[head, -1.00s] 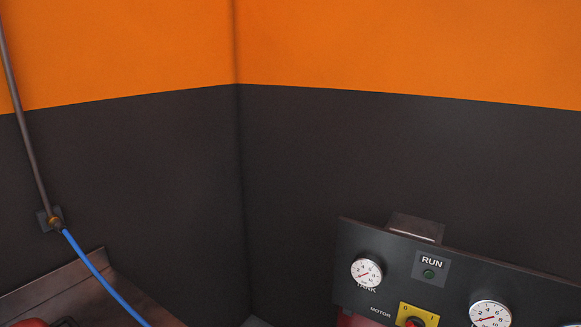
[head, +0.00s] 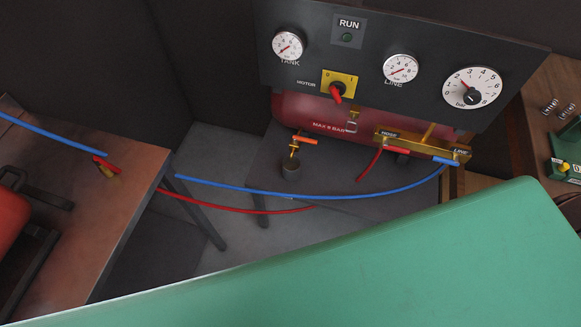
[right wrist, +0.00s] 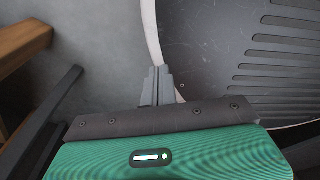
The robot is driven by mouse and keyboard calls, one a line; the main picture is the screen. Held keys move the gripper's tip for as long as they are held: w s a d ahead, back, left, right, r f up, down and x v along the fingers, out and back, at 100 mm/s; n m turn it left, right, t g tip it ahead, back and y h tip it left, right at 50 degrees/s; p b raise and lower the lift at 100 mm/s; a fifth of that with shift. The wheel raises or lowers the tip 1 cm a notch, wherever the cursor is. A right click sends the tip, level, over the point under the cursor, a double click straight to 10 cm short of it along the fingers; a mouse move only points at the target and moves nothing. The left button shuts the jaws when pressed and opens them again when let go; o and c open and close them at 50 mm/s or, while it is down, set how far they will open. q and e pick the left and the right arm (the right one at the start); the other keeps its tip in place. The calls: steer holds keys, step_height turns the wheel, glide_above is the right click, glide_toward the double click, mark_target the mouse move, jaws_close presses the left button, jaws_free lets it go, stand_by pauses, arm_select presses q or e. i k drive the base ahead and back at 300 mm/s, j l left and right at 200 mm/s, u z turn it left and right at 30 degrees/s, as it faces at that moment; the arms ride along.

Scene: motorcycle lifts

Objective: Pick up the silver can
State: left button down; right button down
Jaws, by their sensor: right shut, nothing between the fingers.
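My right gripper (right wrist: 158,71) shows in the right wrist view. Its two grey fingers are together with nothing between them. The can is not seen in that view. My left gripper is not in view. A large green surface hides the lower right of the head view.
A gauge panel (head: 365,50) overhangs a red tank (head: 310,119) in the head view. A blue hose (head: 300,193) and a red hose (head: 245,211) hang across the front. A brown table (head: 70,190) stands left. A dark slotted panel (right wrist: 270,50) lies beyond my right fingers.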

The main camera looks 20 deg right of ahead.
mark_target(291, 168)
steer(key=k+z, duration=0.2)
steer(key=z, duration=0.15)
steer(key=k+z, duration=0.15)
steer(key=z, duration=0.2)
steer(key=k+z, duration=0.2)
steer(key=z, duration=0.15)
